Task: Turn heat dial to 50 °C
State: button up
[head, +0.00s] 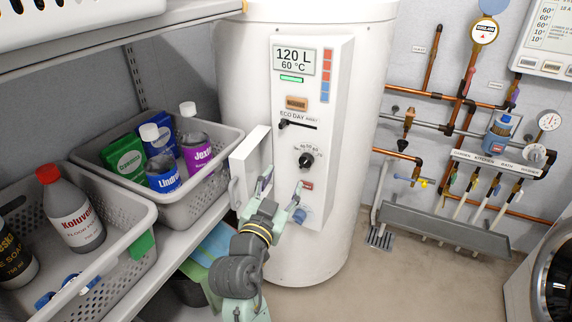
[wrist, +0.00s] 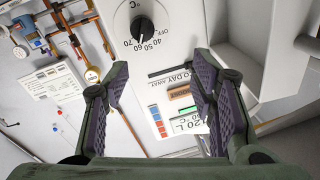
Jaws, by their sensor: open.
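The heat dial is a round black knob (head: 305,160) on the white front panel of the water heater (head: 235,60). It also shows in the wrist view (wrist: 143,29), where the picture is turned over and the scale reads OFF, 40, 50, 60, 70. The heater's display (head: 294,61) reads 120 L and 60 °C. My gripper (head: 279,192) is open and empty, in front of the panel, below and left of the dial in the head view. In the wrist view, my gripper's fingers (wrist: 158,80) are apart and do not touch the dial.
An open white panel door (head: 248,160) stands left of the dial, close to my gripper. A mode slider (head: 298,124) sits above the dial. Shelf baskets (head: 215,150) with bottles are at the left. Pipes and valves (head: 450,125) cover the right wall.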

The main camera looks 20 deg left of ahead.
aim_at(304, 164)
jog(key=shift+m+h, duration=0.4)
jog(key=shift+h, duration=0.3)
jog(key=w+p, duration=0.1)
jog(key=w, duration=0.2)
jog(key=w+f+p, duration=0.1)
jog(key=w, duration=0.2)
jog(key=w+d+p, duration=0.1)
jog(key=w, duration=0.3)
jog(key=shift+f, duration=0.35)
jog(key=shift+w+f, duration=0.1)
jog(key=shift+w, duration=0.5)
jog(key=shift+c, duration=0.5)
jog(key=c, duration=1)
